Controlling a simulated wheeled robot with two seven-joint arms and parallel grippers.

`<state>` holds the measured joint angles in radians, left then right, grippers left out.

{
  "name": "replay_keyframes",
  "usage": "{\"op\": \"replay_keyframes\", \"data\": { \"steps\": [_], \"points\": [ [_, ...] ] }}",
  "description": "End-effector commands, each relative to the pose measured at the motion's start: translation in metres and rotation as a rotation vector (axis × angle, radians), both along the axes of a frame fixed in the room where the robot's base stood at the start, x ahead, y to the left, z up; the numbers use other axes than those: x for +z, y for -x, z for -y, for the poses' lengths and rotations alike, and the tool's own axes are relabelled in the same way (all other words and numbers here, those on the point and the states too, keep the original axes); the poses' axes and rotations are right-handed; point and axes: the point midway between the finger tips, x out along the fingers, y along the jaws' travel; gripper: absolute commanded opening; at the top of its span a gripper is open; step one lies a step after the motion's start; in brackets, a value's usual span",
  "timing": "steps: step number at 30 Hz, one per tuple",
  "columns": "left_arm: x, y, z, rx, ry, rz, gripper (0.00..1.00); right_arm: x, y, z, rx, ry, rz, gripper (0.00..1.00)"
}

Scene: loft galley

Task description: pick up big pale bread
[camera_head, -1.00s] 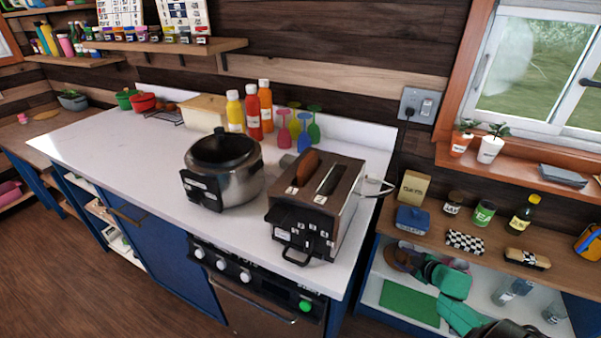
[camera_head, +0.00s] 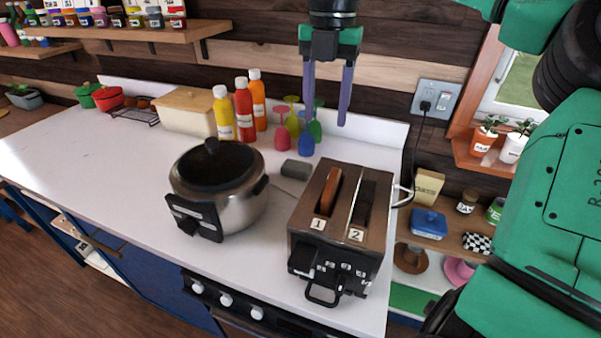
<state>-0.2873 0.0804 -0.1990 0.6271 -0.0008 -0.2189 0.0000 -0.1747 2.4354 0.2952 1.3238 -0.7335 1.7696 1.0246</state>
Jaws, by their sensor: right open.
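A bread slice (camera_head: 331,192), toasted brown in this light, stands upright in slot 1 of the silver toaster (camera_head: 312,232), its top edge showing above the slot. Slot 2 looks dark, and I cannot tell whether anything is inside it. I cannot make out any other bread that is clearly big and pale. My right gripper (camera_head: 326,121) points down above the counter, higher than the toaster and apart from it. Its two purple fingers are spread, with nothing between them. My left gripper is out of view.
A steel pot (camera_head: 243,212) with a dark lid stands left of the toaster. Coloured goblets (camera_head: 283,135), sauce bottles (camera_head: 243,110) and a cream box (camera_head: 186,112) stand behind. The white counter (camera_head: 95,150) is clear at the left.

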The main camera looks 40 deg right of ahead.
Motion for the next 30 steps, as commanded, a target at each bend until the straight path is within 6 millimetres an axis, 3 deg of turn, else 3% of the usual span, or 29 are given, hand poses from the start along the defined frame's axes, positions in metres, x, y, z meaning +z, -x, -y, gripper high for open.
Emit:
{"op": "replay_keyframes", "data": {
  "steps": [4,10,14,17,23,30],
  "points": [
    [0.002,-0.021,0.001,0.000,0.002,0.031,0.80,-0.016,0.003,-0.001,0.002,0.012,-0.011,0.55],
    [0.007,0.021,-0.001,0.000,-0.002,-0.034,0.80,-0.066,0.004,-0.001,0.004,0.007,-0.008,0.55],
    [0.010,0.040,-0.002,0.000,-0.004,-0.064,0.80,-0.087,0.004,-0.001,0.002,0.009,-0.007,0.55],
    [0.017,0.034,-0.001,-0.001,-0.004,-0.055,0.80,-0.098,0.007,0.000,0.003,0.006,-0.008,0.55],
    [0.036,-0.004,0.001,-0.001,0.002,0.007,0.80,-0.135,0.013,0.002,0.000,0.008,-0.008,0.55],
    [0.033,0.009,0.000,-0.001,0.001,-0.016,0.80,-0.144,0.012,0.002,-0.001,0.009,-0.003,0.55]
  ]
}}
